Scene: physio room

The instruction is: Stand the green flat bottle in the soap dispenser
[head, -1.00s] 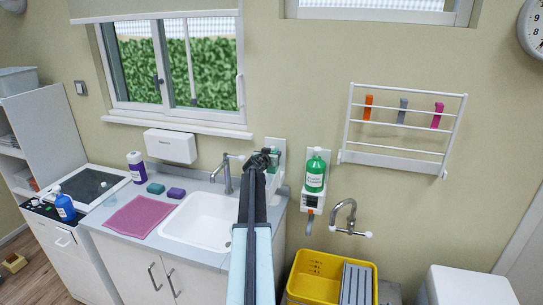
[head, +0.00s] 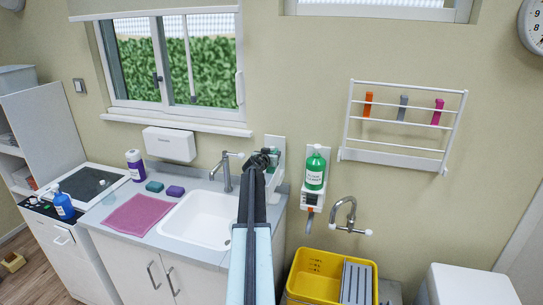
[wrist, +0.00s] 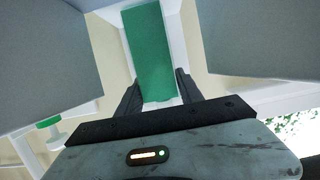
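The green flat bottle (wrist: 152,55) shows in the wrist view as a green slab inside a white frame. In the head view only a bit of its green shows beside my gripper. The white soap dispenser (head: 275,181) is on the wall right of the sink tap, partly hidden by my arm. The bottle appears to be in the dispenser. My gripper (head: 258,163) is right in front of it. In the wrist view its two dark fingers (wrist: 157,88) stand apart on either side of the bottle's near end, seemingly not pressing on it.
A second wall dispenser (head: 309,199) with a green bottle (head: 315,172) hangs close on the right. The sink (head: 200,217) and its tap (head: 226,172) are left of my arm. A yellow crate (head: 318,264) stands below a wall tap (head: 348,217).

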